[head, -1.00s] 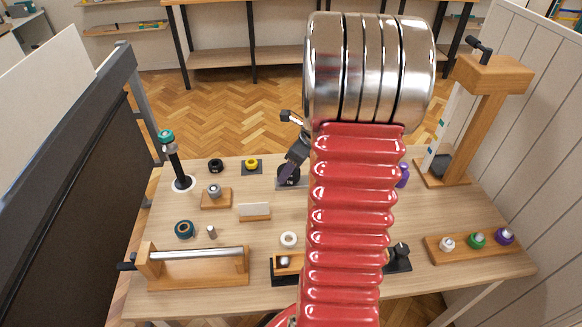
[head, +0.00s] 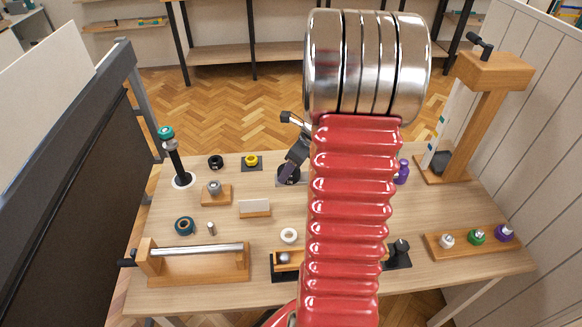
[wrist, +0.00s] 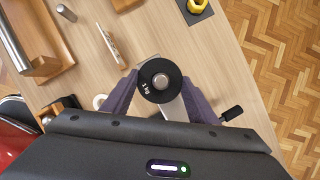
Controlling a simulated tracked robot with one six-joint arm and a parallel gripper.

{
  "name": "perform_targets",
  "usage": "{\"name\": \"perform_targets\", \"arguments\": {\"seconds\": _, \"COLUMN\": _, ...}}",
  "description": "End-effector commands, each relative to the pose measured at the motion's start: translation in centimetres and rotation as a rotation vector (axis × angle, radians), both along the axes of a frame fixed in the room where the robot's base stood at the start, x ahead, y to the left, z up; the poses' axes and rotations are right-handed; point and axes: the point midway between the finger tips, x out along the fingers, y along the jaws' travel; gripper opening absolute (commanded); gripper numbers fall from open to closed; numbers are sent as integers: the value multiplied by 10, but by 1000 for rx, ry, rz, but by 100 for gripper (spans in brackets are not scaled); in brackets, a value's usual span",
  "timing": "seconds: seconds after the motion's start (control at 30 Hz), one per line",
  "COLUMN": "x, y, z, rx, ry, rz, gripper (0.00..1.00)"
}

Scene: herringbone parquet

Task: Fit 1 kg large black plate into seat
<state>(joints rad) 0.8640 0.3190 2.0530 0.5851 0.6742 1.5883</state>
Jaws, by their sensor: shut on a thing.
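The 1 kg large black plate (wrist: 160,95) is a round black disc marked "1 kg", with a bright metal centre, in the wrist view. My gripper (wrist: 161,80) has its two purple fingers on either side of the disc and is shut on it. In the head view my gripper (head: 290,168) reaches to the far middle of the table, and the dark disc (head: 287,175) shows at its fingers. A pale grey piece (head: 283,184) lies beneath the disc there. I cannot tell whether it is the seat, or whether the disc touches it.
A yellow piece (head: 251,161) on a dark square and a black ring (head: 215,162) lie left of my gripper. A small white board on a wooden base (head: 255,209) stands nearer. A purple object (head: 402,172) and a wooden stand (head: 470,130) are to the right.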

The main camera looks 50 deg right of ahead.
Motion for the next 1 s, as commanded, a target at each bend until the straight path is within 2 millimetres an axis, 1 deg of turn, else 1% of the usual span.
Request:
{"name": "perform_targets", "arguments": {"seconds": 0.13, "x": 1, "y": -1, "z": -1, "rx": -2, "ry": -1, "rz": -1, "gripper": 0}}
{"name": "perform_targets", "arguments": {"seconds": 0.17, "x": 1, "y": -1, "z": -1, "rx": -2, "ry": -2, "rz": -1, "gripper": 54}}
{"name": "perform_targets", "arguments": {"seconds": 0.2, "x": 1, "y": -1, "z": -1, "rx": -2, "ry": -3, "rz": -1, "gripper": 57}}
{"name": "perform_targets", "arguments": {"seconds": 0.47, "x": 0, "y": 0, "z": -2, "rx": -1, "ry": -1, "rz": 0, "gripper": 75}}
{"name": "perform_targets", "arguments": {"seconds": 0.77, "x": -1, "y": 0, "z": -2, "rx": 1, "ry": 1, "rz": 0, "gripper": 75}}
{"name": "perform_targets", "arguments": {"seconds": 0.87, "x": -2, "y": -1, "z": 3, "rx": -1, "ry": 0, "rz": 0, "gripper": 75}}
{"name": "perform_targets", "arguments": {"seconds": 1.0, "x": -7, "y": -3, "z": 16, "rx": -2, "ry": -2, "rz": -1, "gripper": 75}}
